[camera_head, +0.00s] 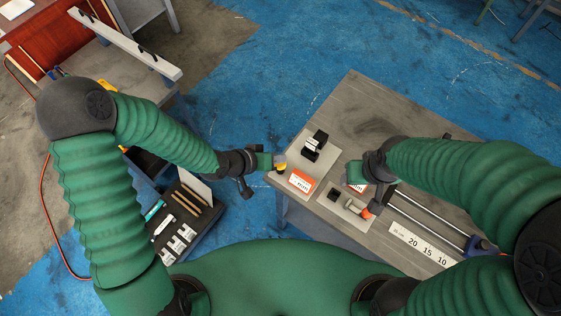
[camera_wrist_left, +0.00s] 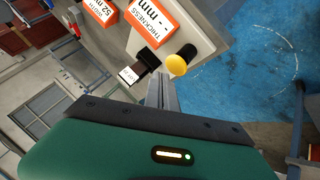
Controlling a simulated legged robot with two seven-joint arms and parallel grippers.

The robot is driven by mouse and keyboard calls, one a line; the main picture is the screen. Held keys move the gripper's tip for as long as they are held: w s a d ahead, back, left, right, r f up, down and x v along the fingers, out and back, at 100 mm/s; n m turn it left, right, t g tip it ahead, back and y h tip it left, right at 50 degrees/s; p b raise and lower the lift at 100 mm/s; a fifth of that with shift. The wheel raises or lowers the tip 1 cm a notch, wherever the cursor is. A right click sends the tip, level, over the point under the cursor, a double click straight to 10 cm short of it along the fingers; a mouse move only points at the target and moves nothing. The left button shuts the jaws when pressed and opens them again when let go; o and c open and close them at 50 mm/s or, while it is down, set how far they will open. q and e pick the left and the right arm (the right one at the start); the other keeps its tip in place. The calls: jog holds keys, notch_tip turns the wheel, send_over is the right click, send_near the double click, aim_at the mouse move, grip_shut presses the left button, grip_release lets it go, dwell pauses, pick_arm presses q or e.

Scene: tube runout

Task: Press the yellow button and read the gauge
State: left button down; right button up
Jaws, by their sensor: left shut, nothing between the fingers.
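The yellow button (camera_wrist_left: 181,62) sits on a black base at the panel edge in the left wrist view; in the head view the yellow button (camera_head: 281,169) is partly covered by my left gripper (camera_head: 279,160). My left gripper is shut and empty, its fingertips (camera_wrist_left: 163,78) close beside the button; I cannot tell whether they touch. The thickness gauge display (camera_wrist_left: 153,22) is orange and white and reads "- mm"; it also shows in the head view (camera_head: 301,181). My right gripper (camera_head: 356,171) is over the right-hand fixture; its fingertips are unclear.
A second display (camera_wrist_left: 101,9) reads about "52 mm". A black block with a white label (camera_head: 315,146) stands behind the thickness display. A ruler (camera_head: 421,244) and rails lie on the grey table (camera_head: 365,110) at right. A tool tray (camera_head: 160,248) is at left.

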pick_arm(q)
jog(key=shift+f, duration=0.35)
jog(key=shift+s+f+b, duration=0.1)
jog(key=shift+f+b, duration=0.45)
jog(key=shift+f, duration=0.15)
dwell(0.6)
jog(key=shift+r, duration=0.1)
jog(key=shift+r+p, duration=1.05)
jog(key=shift+p, duration=0.1)
notch_tip(320, 180, up, 5)
jog(key=p, duration=0.5)
jog(key=shift+r, duration=0.1)
